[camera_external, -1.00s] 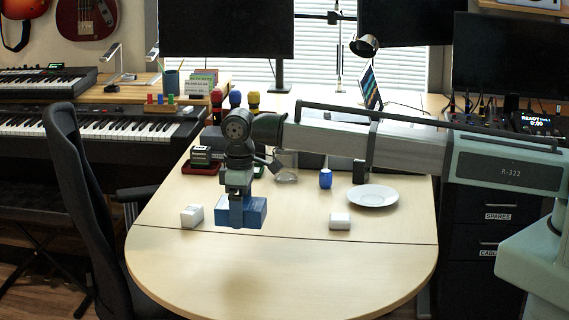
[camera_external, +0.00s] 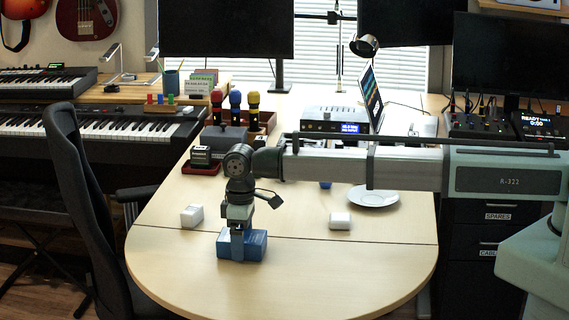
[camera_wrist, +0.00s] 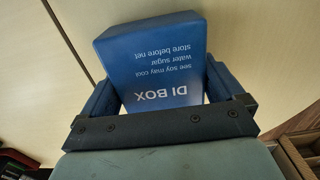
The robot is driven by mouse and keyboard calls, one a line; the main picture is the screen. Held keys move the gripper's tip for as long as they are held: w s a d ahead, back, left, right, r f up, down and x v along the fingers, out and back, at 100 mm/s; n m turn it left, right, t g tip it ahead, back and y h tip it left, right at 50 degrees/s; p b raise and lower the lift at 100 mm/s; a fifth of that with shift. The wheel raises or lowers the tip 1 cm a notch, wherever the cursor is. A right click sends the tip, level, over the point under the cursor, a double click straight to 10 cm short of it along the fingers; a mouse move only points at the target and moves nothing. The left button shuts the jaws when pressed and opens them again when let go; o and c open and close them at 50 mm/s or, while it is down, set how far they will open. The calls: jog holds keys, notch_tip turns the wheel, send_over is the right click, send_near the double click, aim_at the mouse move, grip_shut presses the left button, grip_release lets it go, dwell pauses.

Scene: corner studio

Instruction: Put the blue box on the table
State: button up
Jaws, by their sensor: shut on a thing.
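The blue box (camera_external: 257,245) is at the table (camera_external: 330,275) in the external view, just on the near side of the dark seam line. Its underside looks to be at or very near the tabletop; a gap cannot be made out. My gripper (camera_external: 237,246) comes down from above and is shut on the box. In the wrist view the box (camera_wrist: 155,65) lies between the two fingers (camera_wrist: 160,100), its white "DI BOX" lettering upside down. Part of the box is hidden by the near finger in the external view.
A white plate (camera_external: 373,196) lies farther back right, partly behind my arm. A chair (camera_external: 85,200) stands at the table's left edge. The front of the table is clear.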

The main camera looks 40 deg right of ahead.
jog(key=o, duration=1)
jog(key=shift+f, duration=0.1)
notch_tip(320, 180, up, 12)
jog(key=shift+r, duration=0.15)
